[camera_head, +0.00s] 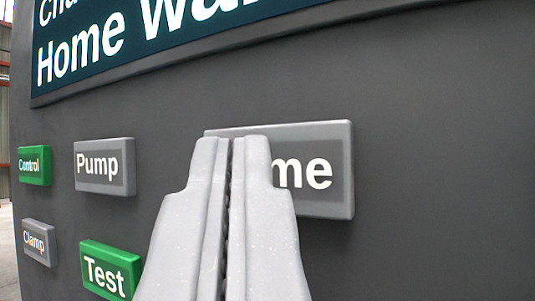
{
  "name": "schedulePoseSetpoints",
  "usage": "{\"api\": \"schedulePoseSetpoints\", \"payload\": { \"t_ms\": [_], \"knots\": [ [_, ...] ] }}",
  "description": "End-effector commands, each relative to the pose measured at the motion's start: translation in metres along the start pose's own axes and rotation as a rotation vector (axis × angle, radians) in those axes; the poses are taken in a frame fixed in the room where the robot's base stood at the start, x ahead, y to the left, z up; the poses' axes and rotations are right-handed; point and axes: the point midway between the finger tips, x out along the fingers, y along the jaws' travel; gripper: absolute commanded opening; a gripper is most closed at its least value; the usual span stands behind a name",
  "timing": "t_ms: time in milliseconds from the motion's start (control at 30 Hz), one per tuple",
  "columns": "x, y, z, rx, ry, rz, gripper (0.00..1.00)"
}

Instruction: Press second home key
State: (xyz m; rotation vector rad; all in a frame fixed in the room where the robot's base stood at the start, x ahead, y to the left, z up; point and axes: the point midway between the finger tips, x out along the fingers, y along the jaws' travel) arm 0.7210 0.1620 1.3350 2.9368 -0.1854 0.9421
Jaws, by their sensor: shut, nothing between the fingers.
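The home key (322,172) is a wide grey key with white lettering, of which "me" shows; my fingers hide the left part of it. My gripper (231,140) is shut and empty, pointing at the panel, with its fingertips over the left part of this key. I cannot tell whether the tips touch it. Above, a dark teal screen (130,48) shows "Home" and part of a second word in white.
On the dark grey panel (430,190), left of my gripper, are a green Control key (34,165), a grey Pump key (104,166), a grey Clamp key (38,242) and a green Test key (110,270). The panel is bare right of the home key.

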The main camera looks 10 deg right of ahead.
Motion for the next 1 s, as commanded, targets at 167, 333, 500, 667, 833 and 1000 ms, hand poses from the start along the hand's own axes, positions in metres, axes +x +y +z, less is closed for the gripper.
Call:
{"api": "schedulePoseSetpoints", "payload": {
  "t_ms": [167,333,500,667,833,1000],
  "knots": [
    [0.0013,0.0010,0.0011,0.000,0.000,0.000,0.00],
    [0.0025,0.0019,0.0019,0.000,0.000,0.000,0.00],
    [0.0038,0.0030,0.0029,0.000,0.000,0.001,0.00],
    [0.0037,0.0031,0.0028,0.000,0.000,0.001,0.00],
    [0.0031,0.0027,0.0027,0.000,0.000,0.001,0.00],
    [-0.0013,-0.0003,0.0005,0.000,0.000,0.000,0.00]
  ]
}}
